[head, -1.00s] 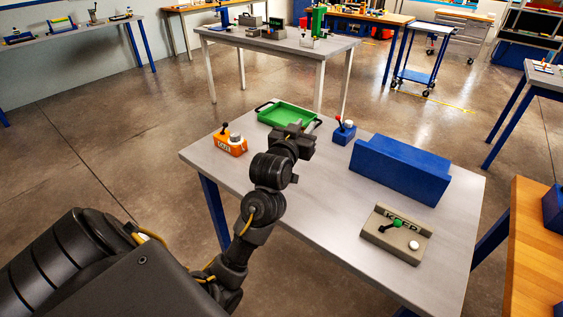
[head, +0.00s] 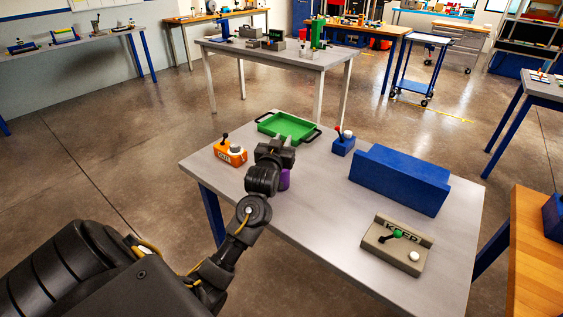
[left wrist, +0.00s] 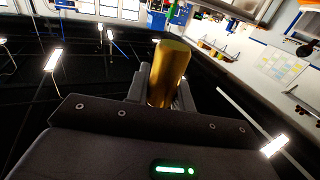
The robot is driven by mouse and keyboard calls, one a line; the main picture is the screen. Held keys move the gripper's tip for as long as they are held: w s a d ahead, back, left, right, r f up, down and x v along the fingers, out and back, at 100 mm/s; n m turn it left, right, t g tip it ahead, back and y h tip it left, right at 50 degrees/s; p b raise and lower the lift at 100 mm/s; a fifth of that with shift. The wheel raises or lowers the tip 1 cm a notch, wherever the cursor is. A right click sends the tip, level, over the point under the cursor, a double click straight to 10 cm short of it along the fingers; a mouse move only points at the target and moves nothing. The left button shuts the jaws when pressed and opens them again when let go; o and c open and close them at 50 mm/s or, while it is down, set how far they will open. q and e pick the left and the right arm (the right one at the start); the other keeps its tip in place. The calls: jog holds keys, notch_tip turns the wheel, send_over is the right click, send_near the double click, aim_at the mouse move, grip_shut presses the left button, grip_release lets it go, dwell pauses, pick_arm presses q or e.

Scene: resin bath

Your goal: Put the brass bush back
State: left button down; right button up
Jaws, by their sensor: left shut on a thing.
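The brass bush (left wrist: 170,72) is a plain gold cylinder in the left wrist view. It stands out from between the jaws of my left gripper (left wrist: 163,98), which is shut on it. In the head view my left gripper (head: 275,151) is above the grey table, in front of the green tray and right of the orange box. The bush cannot be made out there. My right gripper is not in view.
On the grey table (head: 310,205) are a green tray (head: 290,125), an orange box (head: 230,154) with a lever, a small blue lever box (head: 343,146), a long blue block (head: 400,178) and a beige "KEEP" panel (head: 397,245). A purple object (head: 284,180) shows partly behind my arm.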

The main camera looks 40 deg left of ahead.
pick_arm(q)
jog(key=shift+f+p, duration=0.65)
jog(key=shift+f, duration=2.35)
jog(key=shift+f, duration=0.2)
jog(key=c, duration=1.2)
grip_release()
